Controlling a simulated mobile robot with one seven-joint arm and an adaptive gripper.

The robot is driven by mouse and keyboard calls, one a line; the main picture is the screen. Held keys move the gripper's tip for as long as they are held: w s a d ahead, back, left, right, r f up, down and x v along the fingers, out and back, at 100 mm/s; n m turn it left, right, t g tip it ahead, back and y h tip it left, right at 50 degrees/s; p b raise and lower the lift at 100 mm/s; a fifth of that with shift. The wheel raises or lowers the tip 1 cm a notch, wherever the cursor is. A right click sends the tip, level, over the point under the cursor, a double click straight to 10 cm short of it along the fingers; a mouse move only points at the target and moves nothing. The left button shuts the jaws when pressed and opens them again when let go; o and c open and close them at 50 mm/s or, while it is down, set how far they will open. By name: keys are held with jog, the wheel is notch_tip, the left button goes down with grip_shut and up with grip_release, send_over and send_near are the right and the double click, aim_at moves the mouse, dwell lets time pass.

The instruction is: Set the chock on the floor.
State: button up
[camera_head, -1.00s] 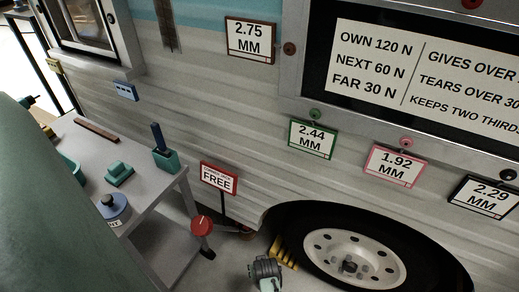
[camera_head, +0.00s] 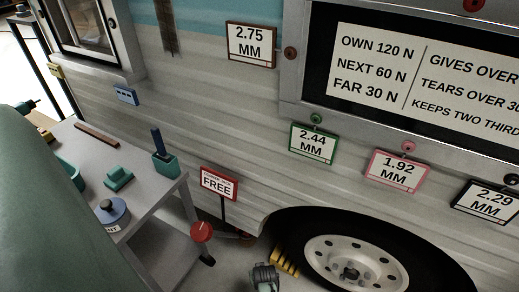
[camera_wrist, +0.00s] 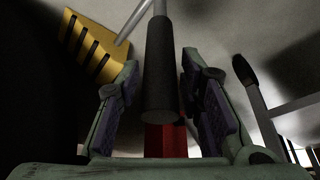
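The chock (camera_head: 286,262) is yellow with dark stripes. It is on the floor against the left side of the camper's wheel (camera_head: 350,265), and its striped body also shows at the upper left of the wrist view (camera_wrist: 95,45). My gripper (camera_wrist: 160,105) is open, its two purple-padded fingers apart. A black cylindrical grip (camera_wrist: 160,70) on a grey rod lies between them, with gaps on both sides. I cannot tell whether the rod joins the chock. In the head view my gripper (camera_head: 265,285) is low, just left of the chock, its fingertips hidden.
A grey worktable (camera_head: 150,205) with tools stands at left. A red knob (camera_head: 201,232) on a dark arm is near its front leg. A red-framed FREE sign (camera_head: 218,184) stands by the camper wall. A red part (camera_wrist: 165,140) sits below the black grip.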

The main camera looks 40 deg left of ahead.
grip_shut()
dwell(0.8)
